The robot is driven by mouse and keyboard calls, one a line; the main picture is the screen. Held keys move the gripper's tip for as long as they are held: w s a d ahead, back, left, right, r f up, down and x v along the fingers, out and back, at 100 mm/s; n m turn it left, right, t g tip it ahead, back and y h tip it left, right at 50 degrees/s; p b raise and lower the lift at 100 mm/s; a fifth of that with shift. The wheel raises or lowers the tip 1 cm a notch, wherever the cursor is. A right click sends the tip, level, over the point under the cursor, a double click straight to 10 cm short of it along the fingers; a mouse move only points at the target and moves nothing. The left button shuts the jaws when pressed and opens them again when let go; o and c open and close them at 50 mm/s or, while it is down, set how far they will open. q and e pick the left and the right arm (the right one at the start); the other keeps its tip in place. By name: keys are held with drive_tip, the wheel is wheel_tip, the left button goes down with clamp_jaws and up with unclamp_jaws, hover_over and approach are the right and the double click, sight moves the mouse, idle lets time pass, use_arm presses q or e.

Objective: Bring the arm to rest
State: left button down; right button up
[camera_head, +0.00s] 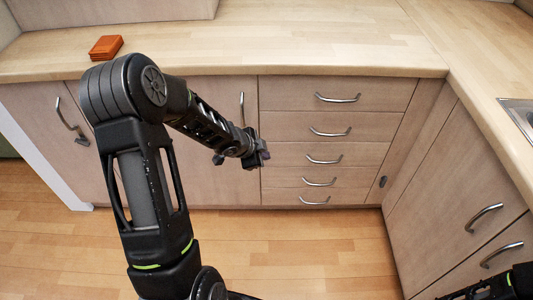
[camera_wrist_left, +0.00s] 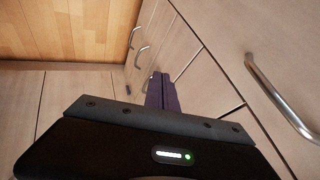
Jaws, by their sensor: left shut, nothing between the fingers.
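My left arm rises from the bottom of the head view and bends over toward the drawers. Its gripper (camera_head: 262,155) is shut and empty, in front of the left edge of the drawer stack (camera_head: 325,145). In the left wrist view the closed fingers (camera_wrist_left: 162,93) show above the dark gripper body, with nothing between them. A cabinet handle (camera_wrist_left: 280,98) is at the right of that view, apart from the fingers. Of my right arm only a dark part shows at the bottom right corner of the head view; its gripper fingers cannot be made out.
A wooden countertop (camera_head: 270,48) runs along the back and down the right side. An orange-brown box (camera_head: 106,47) lies on it at the left. A sink edge (camera_head: 520,115) shows at the right. Cabinet handles (camera_head: 242,108) stick out near my left gripper. The wooden floor (camera_head: 300,255) is clear.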

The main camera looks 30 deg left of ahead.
idle(0.5)
use_arm(q)
drive_tip(key=s+d+f+n+g+h+p, duration=0.1)
drive_tip(key=s+d+f+n, duration=0.1)
drive_tip(key=s+d+n, duration=0.3)
drive_tip(key=s+d+f+n+g+h+p, duration=0.1)
drive_tip(key=s+d+f+n, duration=0.15)
drive_tip(key=d, duration=0.35)
drive_tip(key=s+d+f+n+p, duration=0.2)
drive_tip(key=d+f+n, duration=0.1)
drive_tip(key=d, duration=0.3)
drive_tip(key=s+d+f+n+g+h+p, duration=0.1)
drive_tip(key=s+d+g+p, duration=0.2)
drive_tip(key=s+d, duration=0.9)
drive_tip(key=s+g, duration=0.1)
drive_tip(key=s, duration=0.3)
drive_tip(key=shift+s+f+n+g+p, duration=0.2)
drive_tip(key=shift+f+n+g+p, duration=0.05)
drive_tip(key=shift+n+g+p, duration=0.15)
drive_tip(key=shift+d, duration=0.1)
